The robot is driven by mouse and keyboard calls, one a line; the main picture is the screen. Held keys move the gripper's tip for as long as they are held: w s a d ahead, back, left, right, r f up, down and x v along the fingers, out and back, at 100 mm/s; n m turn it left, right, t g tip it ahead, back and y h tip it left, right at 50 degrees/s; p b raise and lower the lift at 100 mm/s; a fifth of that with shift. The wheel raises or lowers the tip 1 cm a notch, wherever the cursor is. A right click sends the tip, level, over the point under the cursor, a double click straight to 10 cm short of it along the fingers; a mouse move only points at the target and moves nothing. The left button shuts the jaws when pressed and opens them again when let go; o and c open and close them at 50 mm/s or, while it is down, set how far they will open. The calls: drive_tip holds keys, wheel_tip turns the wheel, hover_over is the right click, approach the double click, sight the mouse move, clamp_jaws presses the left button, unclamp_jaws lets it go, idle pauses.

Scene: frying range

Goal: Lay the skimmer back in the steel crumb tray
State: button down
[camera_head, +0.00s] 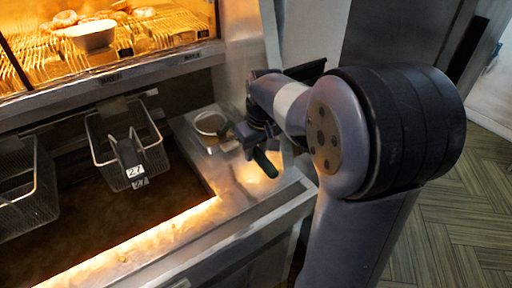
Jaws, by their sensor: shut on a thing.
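The skimmer's round wire head (210,124) shows left of my gripper, over the steel crumb tray (186,127). Its dark green handle (265,163) sticks out below and right of the gripper. My gripper (246,142) is shut on the skimmer's handle at the right side of the tray. The fingers are small and dark, and the arm hides part of the tray's right side. I cannot tell whether the head touches the tray or hangs just above it.
A dark fryer vat (110,225) lies left of the tray. A lit display shelf (150,45) with a white bowl (91,34) stands above. The steel front ledge (235,225) is clear.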

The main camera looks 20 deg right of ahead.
drive_tip(key=shift+f, duration=0.15)
drive_tip(key=c, duration=1)
unclamp_jaws()
drive_tip(key=shift+o, duration=0.2)
drive_tip(key=shift+r+p, duration=2.65)
drive_tip(key=shift+r, duration=0.4)
drive_tip(key=shift+f, duration=0.2)
wheel_tip(320, 180, down, 6)
drive_tip(key=b, duration=0.5)
drive_tip(key=shift+r, duration=0.1)
